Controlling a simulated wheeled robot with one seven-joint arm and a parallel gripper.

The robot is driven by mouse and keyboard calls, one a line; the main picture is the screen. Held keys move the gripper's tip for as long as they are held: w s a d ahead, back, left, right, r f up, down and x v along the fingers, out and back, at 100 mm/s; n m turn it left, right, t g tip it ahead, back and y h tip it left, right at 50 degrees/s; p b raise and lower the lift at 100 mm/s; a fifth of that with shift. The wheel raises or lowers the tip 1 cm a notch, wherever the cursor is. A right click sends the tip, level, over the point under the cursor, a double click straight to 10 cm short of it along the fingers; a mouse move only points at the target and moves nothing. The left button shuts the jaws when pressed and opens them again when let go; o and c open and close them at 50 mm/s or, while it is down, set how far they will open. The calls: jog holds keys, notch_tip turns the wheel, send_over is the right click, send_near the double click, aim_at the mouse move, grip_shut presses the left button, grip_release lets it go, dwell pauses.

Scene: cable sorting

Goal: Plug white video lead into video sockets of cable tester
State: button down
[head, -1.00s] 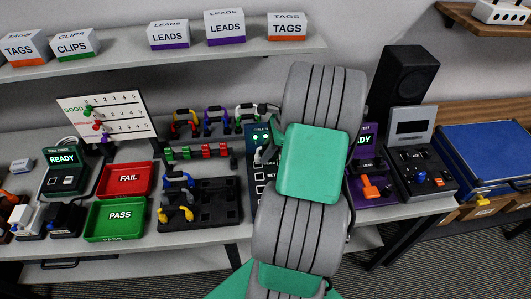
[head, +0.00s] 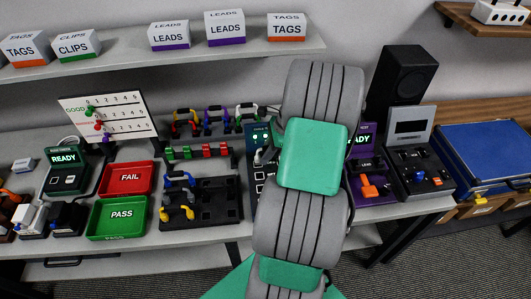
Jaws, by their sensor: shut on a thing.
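The cable tester (head: 258,187) is a dark teal panel with small green lights, left of my arm. My arm covers much of it. A small pale and dark piece (head: 259,157) stands at its face; I cannot tell whether it is a plug or part of the panel. A white lead with dark ends (head: 246,113) is at the right end of the rear lead rack; I cannot tell whether it is the video lead. The video sockets cannot be made out. My gripper is hidden behind my own arm, as is anything in it.
Blue, purple and yellow leads sit on the rear rack and the black peg block (head: 215,204). Red FAIL (head: 126,178) and green PASS (head: 118,216) trays lie left. A purple tester (head: 378,187) stands right of my arm. An upper shelf (head: 180,57) runs behind.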

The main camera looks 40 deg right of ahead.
aim_at(267, 147)
jog(key=c, duration=1.3)
grip_release()
jog(key=shift+o, duration=0.6)
jog(key=o, duration=0.5)
jog(key=shift+c, duration=0.2)
notch_tip(267, 147, up, 3)
jog(key=p, duration=0.3)
jog(key=shift+r, duration=2.5)
